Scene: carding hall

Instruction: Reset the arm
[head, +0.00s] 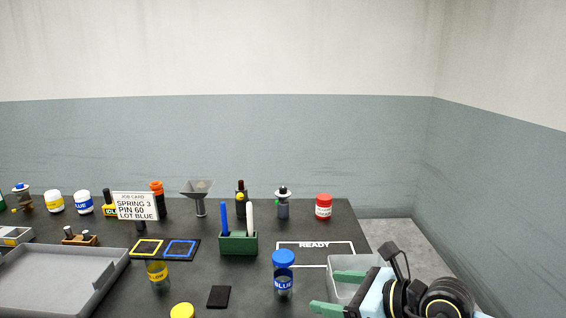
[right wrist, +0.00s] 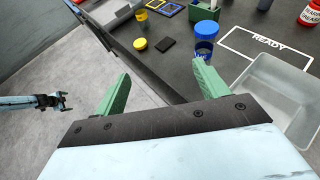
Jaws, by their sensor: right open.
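My right gripper (head: 324,291) is open, with nothing between its green fingers. It hangs at the table's front right, by the near side of a clear bin (head: 340,264). In the right wrist view the open fingers (right wrist: 161,68) reach toward the table's front edge, with grey floor showing between and left of them. A pale blue arm with a dark claw-like end (right wrist: 60,101), seemingly my left, shows small over the floor at the left; its jaw opening is too small to judge. The left gripper does not show in the head view.
A blue-lidded jar (head: 283,280) stands left of the right gripper. The READY outline (head: 314,245) is empty. A yellow-labelled jar (head: 158,276), green holder (head: 238,244), dark pad (head: 219,297), yellow lid (head: 182,311) and grey tray (head: 50,282) are further left.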

